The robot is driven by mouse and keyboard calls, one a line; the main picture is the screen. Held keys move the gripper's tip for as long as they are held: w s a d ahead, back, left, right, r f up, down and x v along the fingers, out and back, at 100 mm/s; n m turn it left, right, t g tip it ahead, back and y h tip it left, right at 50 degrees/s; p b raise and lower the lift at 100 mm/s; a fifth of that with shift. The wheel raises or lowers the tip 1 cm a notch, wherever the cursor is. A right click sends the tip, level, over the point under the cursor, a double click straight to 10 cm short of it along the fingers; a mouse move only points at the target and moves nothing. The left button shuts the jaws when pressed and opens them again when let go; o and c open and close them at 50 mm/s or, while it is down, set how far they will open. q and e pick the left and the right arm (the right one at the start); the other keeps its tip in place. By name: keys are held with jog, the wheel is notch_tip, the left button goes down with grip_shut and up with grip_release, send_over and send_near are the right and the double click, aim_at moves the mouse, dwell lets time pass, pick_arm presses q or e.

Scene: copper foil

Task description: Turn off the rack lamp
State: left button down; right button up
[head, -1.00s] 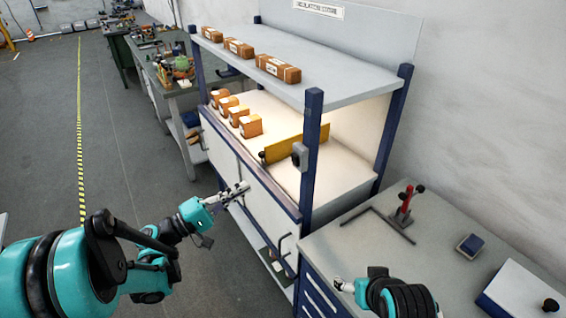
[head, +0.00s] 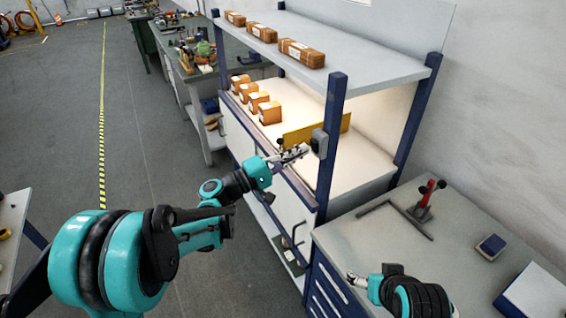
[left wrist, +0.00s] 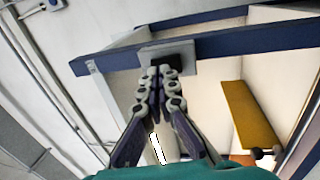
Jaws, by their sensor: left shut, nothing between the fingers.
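The rack (head: 337,85) has blue posts and a grey upper shelf. Its lower bay glows with warm light; the lamp itself is hidden under the upper shelf. A small grey switch box (head: 319,143) sits on the front blue post. In the left wrist view the switch box (left wrist: 185,48) has a dark middle, partly hidden by my fingers. My left gripper (head: 303,149) is shut and empty, its tips close to the switch box; I cannot tell whether they touch. The tips also show in the left wrist view (left wrist: 160,72). My right gripper (head: 354,279) is low by the side bench, its jaws unclear.
Orange boxes (head: 270,113) and a yellow panel (head: 300,133) stand in the lit bay. Brown packages (head: 302,53) lie on the upper shelf. The side bench (head: 370,245) holds a red-handled clamp (head: 424,200). Open floor (head: 150,130) lies left of the rack.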

pick_arm(q)
jog(key=shift+w+d+r, duration=0.15)
jog(key=shift+w+d, duration=0.2)
jog(key=shift+d, duration=0.2)
jog(key=p, duration=0.1)
jog(key=r+y+p, duration=0.1)
jog(key=shift+w+d+r+g+p, duration=0.15)
jog(key=shift+w+d+g+p, duration=0.1)
jog(key=shift+d+g+p, duration=0.1)
jog(key=shift+s+a+f+b, duration=0.15)
jog(key=shift+f+b, duration=0.2)
jog(key=shift+b, duration=0.1)
